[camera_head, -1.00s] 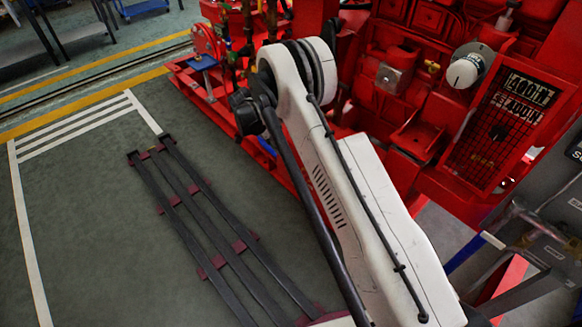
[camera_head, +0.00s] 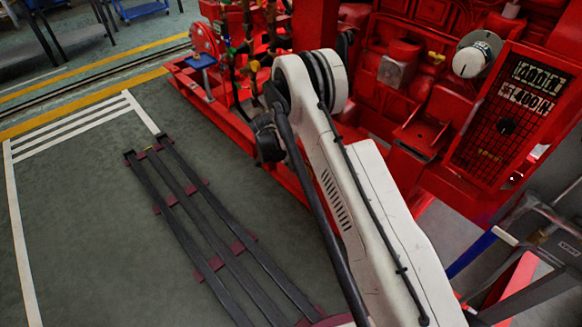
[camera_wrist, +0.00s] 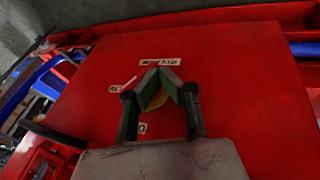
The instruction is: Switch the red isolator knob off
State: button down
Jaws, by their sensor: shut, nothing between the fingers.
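In the wrist view my gripper (camera_wrist: 161,72) is shut, its two dark green fingers meeting in a point with nothing seen between the tips. Behind the fingers is a flat red panel (camera_wrist: 240,95). A small yellow patch (camera_wrist: 157,98) shows in the gap between the fingers, probably part of the isolator's backing. The red isolator knob itself cannot be made out; the fingers cover that spot. Whether the fingers touch anything is unclear. The head view does not show my gripper.
The red pumpset engine (camera_head: 415,75) with a white-capped part (camera_head: 471,60) and a grille (camera_head: 505,125) fills the right of the head view. A stepladder (camera_head: 555,225) stands at lower right. Dark rails (camera_head: 205,225) lie on the open floor at left.

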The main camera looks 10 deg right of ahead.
jog(key=shift+s+d+f, duration=0.2)
jog(key=shift+s+f, duration=0.15)
jog(key=shift+f, duration=0.1)
dwell(0.7)
jog(key=shift+s+f, duration=0.1)
jog(key=shift+f, duration=0.4)
dwell(0.4)
dwell(0.4)
